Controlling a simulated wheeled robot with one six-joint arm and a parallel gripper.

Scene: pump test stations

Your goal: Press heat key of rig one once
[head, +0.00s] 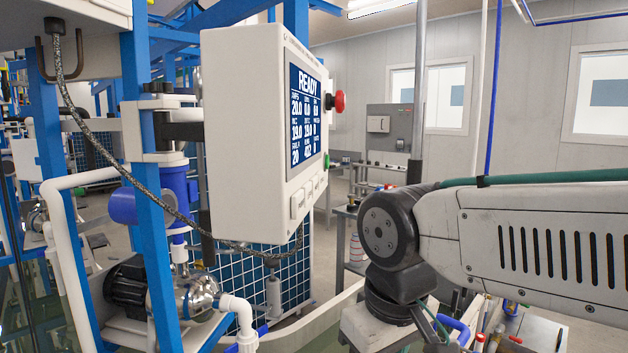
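A white control box (245,130) hangs on a blue frame, left of the middle, seen at a slant. Its dark blue screen (307,115) shows READY in large letters above several rows of numbers. A row of small pale keys (298,204) runs below the screen; their labels are too small to read, so I cannot tell which is the heat key. A red mushroom knob (339,101) and a green button (326,160) stick out at the panel's right edge. My gripper is not in view; only links of my arm show at the right, apart from the box.
A blue mesh guard (250,285) is behind. A cluttered bench (530,330) lies at lower right.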

